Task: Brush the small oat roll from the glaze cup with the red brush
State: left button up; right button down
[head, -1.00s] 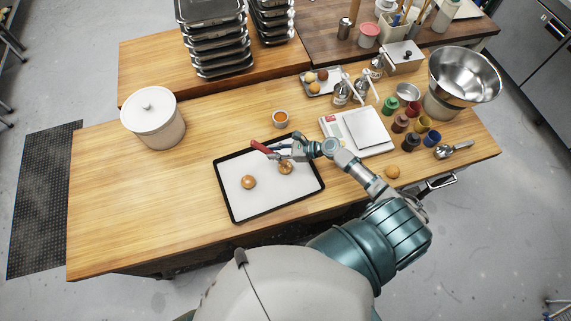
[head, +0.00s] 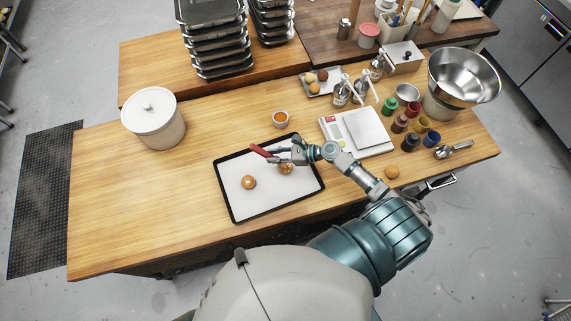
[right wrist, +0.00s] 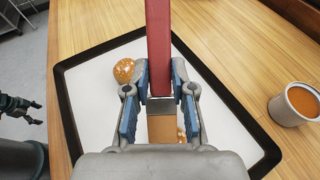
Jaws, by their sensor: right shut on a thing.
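My right gripper (head: 283,156) is shut on the red brush (head: 262,152) above the right part of the baking tray. In the right wrist view the red handle (right wrist: 158,45) runs up between the fingers, with a tan bristle head (right wrist: 163,130) below. One speckled golden roll (head: 248,182) lies uncovered; it also shows in the right wrist view (right wrist: 124,70). A second roll (head: 285,169) lies under the gripper, partly hidden; bristle contact cannot be told. I cannot tell which is the small oat roll. The white glaze cup (head: 280,123) holds orange glaze and stands behind the tray.
The black-rimmed baking tray (head: 230,205) has a white liner. A lidded white tub (head: 158,128) stands left. A dark gripper-like part (right wrist: 20,108) shows at the wrist view's left edge.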

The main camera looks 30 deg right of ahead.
jog(key=shift+r, duration=2.75)
